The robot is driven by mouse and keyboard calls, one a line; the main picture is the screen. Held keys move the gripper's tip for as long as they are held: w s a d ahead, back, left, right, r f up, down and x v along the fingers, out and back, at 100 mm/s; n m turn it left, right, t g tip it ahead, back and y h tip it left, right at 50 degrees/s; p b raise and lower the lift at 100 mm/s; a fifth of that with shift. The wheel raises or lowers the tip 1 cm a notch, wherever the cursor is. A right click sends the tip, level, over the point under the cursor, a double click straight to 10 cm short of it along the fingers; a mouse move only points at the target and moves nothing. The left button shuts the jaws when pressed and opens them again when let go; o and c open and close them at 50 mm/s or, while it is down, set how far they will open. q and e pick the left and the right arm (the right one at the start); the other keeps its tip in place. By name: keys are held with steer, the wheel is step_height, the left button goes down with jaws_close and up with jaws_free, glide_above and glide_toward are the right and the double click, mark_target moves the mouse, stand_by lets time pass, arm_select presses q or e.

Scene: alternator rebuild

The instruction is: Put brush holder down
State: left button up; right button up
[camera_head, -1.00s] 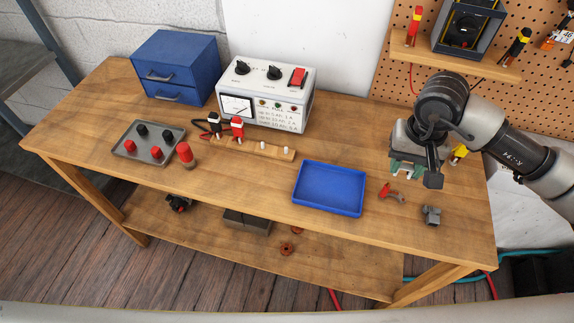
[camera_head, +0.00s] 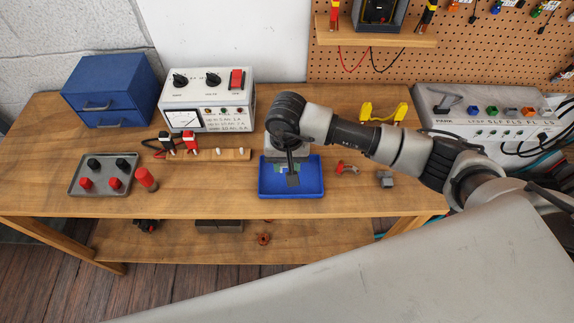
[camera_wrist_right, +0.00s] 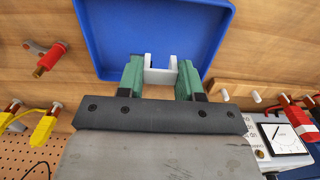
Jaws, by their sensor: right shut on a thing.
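My right gripper (camera_head: 281,169) is over the blue tray (camera_head: 290,191), pointing down. In the right wrist view its green fingers (camera_wrist_right: 160,80) are shut on a small white U-shaped part, the brush holder (camera_wrist_right: 160,69). The brush holder shows against the floor of the blue tray (camera_wrist_right: 100,45), near one wall. I cannot tell whether it touches the tray floor. The head view does not show it clearly, as the gripper covers it. The rest of the tray looks empty. My left gripper is not in view.
Right of the tray lie a red-handled part (camera_head: 346,168) and a small grey part (camera_head: 386,179). Yellow clips (camera_head: 383,112) lie behind. A wooden strip with pegs (camera_head: 230,155) and a white meter box (camera_head: 207,107) stand left.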

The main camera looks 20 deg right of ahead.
mark_target(287, 170)
step_height(287, 170, down, 2)
steer(key=shift+f+p, duration=0.25)
steer(key=shift+p, duration=0.25)
steer(key=shift+f, duration=0.45)
steer(key=shift+f, duration=0.15)
steer(key=o, duration=0.9)
